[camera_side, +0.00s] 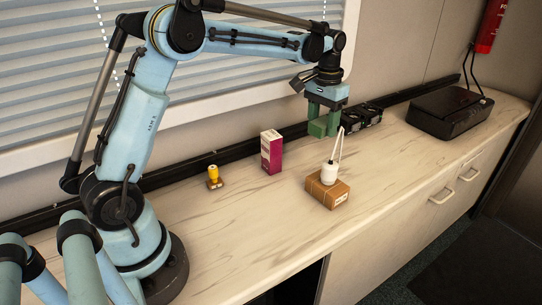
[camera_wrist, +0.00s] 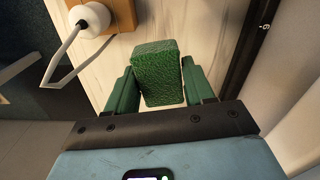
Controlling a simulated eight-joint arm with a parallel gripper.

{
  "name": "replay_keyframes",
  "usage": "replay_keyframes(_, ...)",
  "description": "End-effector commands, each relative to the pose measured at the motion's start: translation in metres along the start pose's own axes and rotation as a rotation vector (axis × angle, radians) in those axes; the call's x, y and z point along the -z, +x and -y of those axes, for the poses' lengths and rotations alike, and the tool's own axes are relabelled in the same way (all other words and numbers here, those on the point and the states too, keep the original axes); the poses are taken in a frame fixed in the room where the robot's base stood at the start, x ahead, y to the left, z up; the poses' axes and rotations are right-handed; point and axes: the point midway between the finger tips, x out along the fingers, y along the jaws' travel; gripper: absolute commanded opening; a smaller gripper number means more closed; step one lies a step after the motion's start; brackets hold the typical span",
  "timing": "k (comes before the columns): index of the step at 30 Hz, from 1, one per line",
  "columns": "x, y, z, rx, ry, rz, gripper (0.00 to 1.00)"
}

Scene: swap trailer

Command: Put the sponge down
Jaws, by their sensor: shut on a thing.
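The sponge is a green textured block (camera_wrist: 158,76) held between the two green fingers of my gripper (camera_wrist: 160,92) in the wrist view. In the side view my gripper (camera_side: 325,115) points down over the back part of the counter, shut on the green sponge (camera_side: 318,127). The sponge hangs above the counter surface, apart from it. How far above it is, I cannot tell exactly.
A purple-white carton (camera_side: 271,152) and a yellow-topped stamp (camera_side: 214,177) stand left. A black printer (camera_side: 449,112) is right. The counter (camera_side: 405,165) is clear at front right.

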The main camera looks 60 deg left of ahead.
Motion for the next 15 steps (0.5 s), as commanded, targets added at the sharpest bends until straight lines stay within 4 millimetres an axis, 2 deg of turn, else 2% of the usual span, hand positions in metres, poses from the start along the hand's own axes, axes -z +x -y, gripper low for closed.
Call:
replay_keyframes(1,-0.012,-0.008,-0.019,0.0,0.014,0.0,0.24)
replay_keyframes(6,-0.054,-0.029,-0.072,0.0,0.034,0.0,0.24)
replay_keyframes(15,-0.144,-0.05,-0.137,0.0,0.07,0.0,0.24)
